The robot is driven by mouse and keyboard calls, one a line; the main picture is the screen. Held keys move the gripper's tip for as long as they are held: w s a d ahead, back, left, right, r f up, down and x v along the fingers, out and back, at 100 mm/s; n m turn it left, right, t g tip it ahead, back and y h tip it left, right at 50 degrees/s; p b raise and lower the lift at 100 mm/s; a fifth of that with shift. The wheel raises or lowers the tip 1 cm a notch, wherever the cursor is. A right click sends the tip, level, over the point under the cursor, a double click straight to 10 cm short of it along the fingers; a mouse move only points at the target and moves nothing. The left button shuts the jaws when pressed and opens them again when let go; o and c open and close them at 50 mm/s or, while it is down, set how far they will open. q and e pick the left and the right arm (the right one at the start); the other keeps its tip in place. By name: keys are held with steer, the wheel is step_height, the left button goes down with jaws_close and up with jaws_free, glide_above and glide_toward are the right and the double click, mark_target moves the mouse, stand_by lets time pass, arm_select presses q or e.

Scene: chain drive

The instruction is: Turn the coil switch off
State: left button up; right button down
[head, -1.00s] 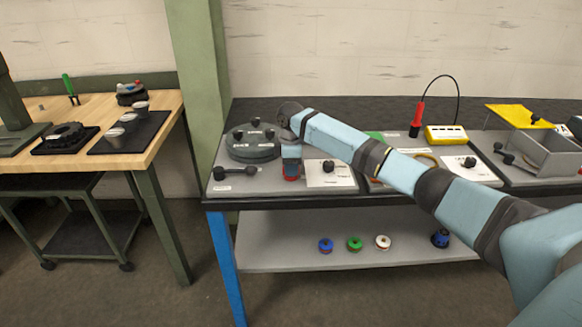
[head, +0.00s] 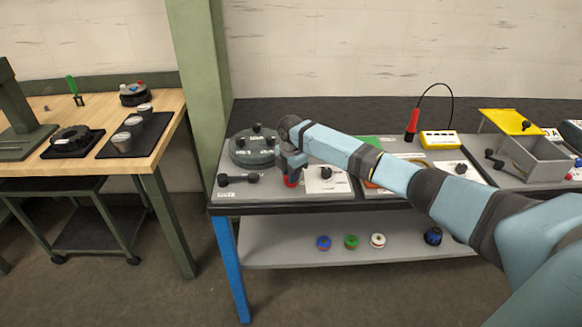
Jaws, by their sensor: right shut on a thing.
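My right gripper (head: 291,178) points down at the left end of the grey workbench. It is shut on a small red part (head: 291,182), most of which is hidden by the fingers. Beside it on the right is a white labelled plate with a black knob (head: 326,172). To its left a black lever-like handle (head: 238,180) lies on the grey panel, with a dark round device (head: 252,150) behind it. The labels are too small to read, so I cannot tell which part is the coil switch. My left gripper is not in view.
Further right are a yellow box (head: 441,139) with a red probe (head: 411,124) and a grey bin (head: 540,160). Several coloured spools lie on the lower shelf (head: 280,245). A wooden table (head: 155,150) stands left, past a green post (head: 205,90).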

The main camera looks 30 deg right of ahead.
steer(key=n+p, duration=0.1)
steer(key=n, duration=0.2)
steer(key=shift+r+n, duration=0.1)
steer(key=shift+n, duration=0.3)
steer(key=n+p, duration=0.1)
steer(key=n, duration=0.3)
steer(key=shift+n, duration=1.5)
steer(key=c, duration=1)
jaws_free()
steer(key=shift+c, duration=0.2)
step_height(320, 180, up, 14)
